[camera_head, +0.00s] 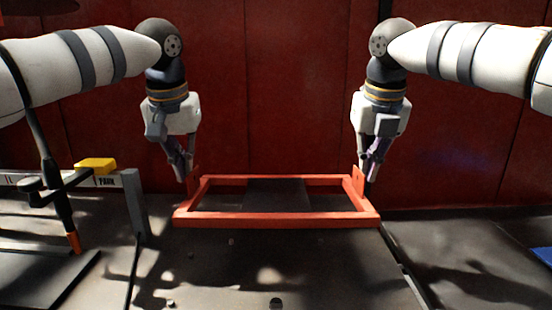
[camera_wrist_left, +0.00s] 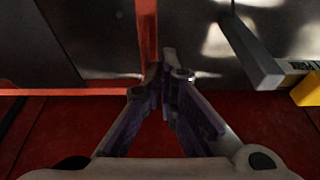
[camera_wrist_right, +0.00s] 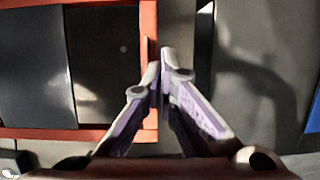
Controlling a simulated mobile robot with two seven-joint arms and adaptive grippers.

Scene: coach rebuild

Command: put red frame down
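The red frame (camera_head: 275,219) is an open rectangle with an upright tab at each short end. It looks level in the head view, above a dark grey surface; I cannot tell whether it touches it. My left gripper (camera_head: 188,177) is shut on the left tab, and my right gripper (camera_head: 367,178) is shut on the right tab. In the left wrist view the fingers (camera_wrist_left: 163,78) close at the frame's side bar (camera_wrist_left: 147,35). In the right wrist view the fingers (camera_wrist_right: 161,75) pinch the tab beside the other side bar (camera_wrist_right: 148,25).
A dark red wall (camera_head: 280,90) stands close behind. At left, a grey rail with a post (camera_head: 134,203) carries a yellow block (camera_head: 95,165). Small bits (camera_head: 275,302) lie on the surface in front. A blue item (camera_head: 543,255) is at the far right edge.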

